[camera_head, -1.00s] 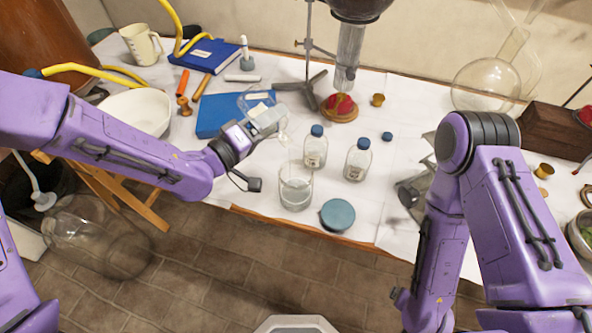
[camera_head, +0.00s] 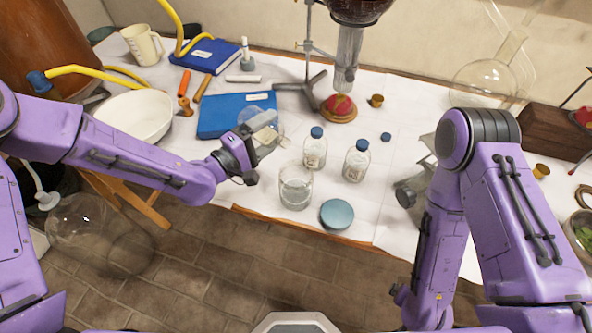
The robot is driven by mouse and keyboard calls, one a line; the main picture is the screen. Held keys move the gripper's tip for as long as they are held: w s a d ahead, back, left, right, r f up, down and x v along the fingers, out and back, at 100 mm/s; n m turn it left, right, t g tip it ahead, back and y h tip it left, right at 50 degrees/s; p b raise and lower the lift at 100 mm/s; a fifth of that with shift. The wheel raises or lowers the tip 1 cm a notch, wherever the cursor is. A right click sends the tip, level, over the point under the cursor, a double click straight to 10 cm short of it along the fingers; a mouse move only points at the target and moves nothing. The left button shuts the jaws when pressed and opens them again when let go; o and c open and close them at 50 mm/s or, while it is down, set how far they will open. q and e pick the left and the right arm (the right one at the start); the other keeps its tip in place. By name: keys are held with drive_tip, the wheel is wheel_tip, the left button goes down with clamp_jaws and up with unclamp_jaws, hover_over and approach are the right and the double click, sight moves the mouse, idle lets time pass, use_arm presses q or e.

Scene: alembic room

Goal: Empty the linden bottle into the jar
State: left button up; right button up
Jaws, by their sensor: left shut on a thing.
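My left gripper (camera_head: 268,140) is shut on a clear glass bottle, mostly hidden by the fingers, whose tilt I cannot tell exactly. It is above the table, just behind and left of the open glass jar (camera_head: 295,188). The jar stands upright near the front edge, with what looks like some clear liquid inside. Two capped bottles with blue lids, one (camera_head: 315,150) behind the jar and one (camera_head: 356,163) to its right, have labels too small to read. A loose blue cap (camera_head: 386,137) lies farther right. My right gripper (camera_head: 410,190) is partly hidden by its arm; its jaws are unclear.
A round blue-grey lid (camera_head: 337,214) lies right of the jar at the table edge. A blue book (camera_head: 218,118) and a white bowl (camera_head: 138,116) lie to the left. A stand with a dark base (camera_head: 305,92) is behind. White paper is clear around the loose cap.

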use_arm(q)
drive_tip(key=f+n, duration=0.1)
drive_tip(key=n, duration=0.1)
drive_tip(key=shift+f+n, duration=0.2)
drive_tip(key=shift+n, duration=0.1)
drive_tip(key=n+p, duration=0.1)
drive_tip(key=n, duration=0.3)
drive_tip(key=shift+w+a+f, duration=0.1)
drive_tip(key=shift+f, duration=0.05)
drive_tip(key=n, duration=0.3)
drive_tip(key=shift+f+p, duration=0.25)
drive_tip(key=shift+p, duration=0.05)
drive_tip(key=n, duration=0.3)
drive_tip(key=s+n, duration=0.1)
drive_tip(key=shift+d+r+n+p, duration=0.1)
drive_tip(key=shift+d+n+p, duration=0.3)
drive_tip(key=n, duration=0.2)
drive_tip(key=shift+w+a+r+n+p, duration=0.25)
drive_tip(key=shift+w+n+p, duration=0.05)
drive_tip(key=shift+w, duration=0.05)
drive_tip(key=shift+n, duration=0.3)
drive_tip(key=shift+a, duration=0.1)
